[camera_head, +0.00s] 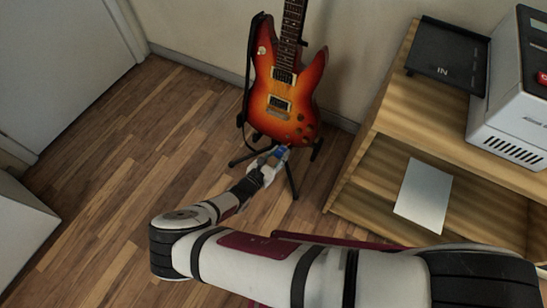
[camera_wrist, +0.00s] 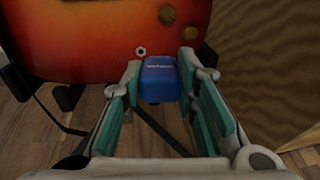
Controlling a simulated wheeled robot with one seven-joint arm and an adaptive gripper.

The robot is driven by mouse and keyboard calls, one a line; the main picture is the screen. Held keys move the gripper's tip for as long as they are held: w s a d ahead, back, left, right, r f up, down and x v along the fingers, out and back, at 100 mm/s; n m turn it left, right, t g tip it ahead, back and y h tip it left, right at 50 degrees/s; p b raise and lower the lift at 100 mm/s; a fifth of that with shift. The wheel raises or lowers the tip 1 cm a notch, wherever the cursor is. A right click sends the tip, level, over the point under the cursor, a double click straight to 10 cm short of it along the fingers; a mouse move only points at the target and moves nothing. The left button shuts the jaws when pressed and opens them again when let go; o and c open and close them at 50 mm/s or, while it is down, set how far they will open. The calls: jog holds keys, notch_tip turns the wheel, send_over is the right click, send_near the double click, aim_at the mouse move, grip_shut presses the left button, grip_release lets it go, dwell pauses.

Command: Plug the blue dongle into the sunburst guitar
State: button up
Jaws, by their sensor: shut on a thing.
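The sunburst guitar (camera_head: 287,92) stands upright on a black floor stand against the wall. Its lower edge fills the top of the wrist view (camera_wrist: 85,40), with a small round metal jack (camera_wrist: 141,51) and dark knobs. My gripper (camera_head: 277,157) is at the guitar's lower edge. In the wrist view its fingers (camera_wrist: 160,72) are shut on the blue dongle (camera_wrist: 158,79), which also shows in the head view (camera_head: 281,152). The dongle's far end points at the guitar, and the jack appears just left of it. The dongle's plug is hidden, and I cannot tell whether it touches the guitar.
The guitar stand's black legs (camera_head: 293,183) spread on the wood floor below the guitar. A wooden shelf unit (camera_head: 385,128) stands to the right, with a black tray (camera_head: 447,56) marked IN, a white device (camera_head: 515,90) and a paper sheet (camera_head: 423,196).

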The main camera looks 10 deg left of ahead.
aim_at(288, 135)
jog(key=shift+a+f+n+t+y, duration=0.25)
jog(key=shift+a+f+n+y, duration=0.05)
jog(key=shift+a, duration=0.2)
jog(key=shift+a+f+n+t+y, duration=0.25)
jog(key=shift+a+f+n+y, duration=0.05)
jog(key=shift+a, duration=0.15)
jog(key=shift+w, duration=0.1)
jog(key=shift+b+x, duration=1.05)
jog(key=shift+x, duration=1.65)
jog(key=shift+w+d, duration=0.25)
jog(key=shift+w, duration=0.25)
dwell(0.7)
jog(key=o, duration=1.2)
